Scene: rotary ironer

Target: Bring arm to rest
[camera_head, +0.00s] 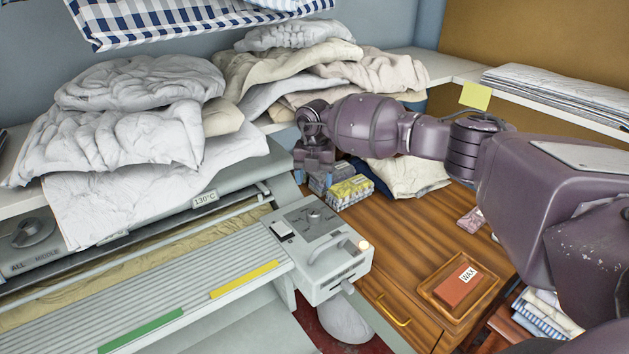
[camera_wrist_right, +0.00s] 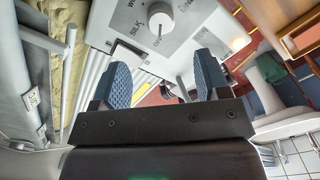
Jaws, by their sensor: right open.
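My right arm (camera_head: 375,125) is purple-grey and reaches in from the right, over the wooden cabinet. Its gripper (camera_head: 318,182) points down behind the ironer's control box, near the small patterned bundles. In the right wrist view the gripper (camera_wrist_right: 163,85) has its two blue ribbed fingers apart, with nothing held between them. The control box (camera_wrist_right: 165,28) with its dial shows beyond the fingertips. My left gripper is not in view.
The ironer's control box (camera_head: 320,250) has a dial and a handle. Folded linens (camera_head: 130,130) fill the shelf behind. Small patterned bundles (camera_head: 349,191) and a wax block in a tray (camera_head: 444,306) sit on the wooden cabinet (camera_head: 415,240). A checked cloth (camera_head: 190,20) hangs above.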

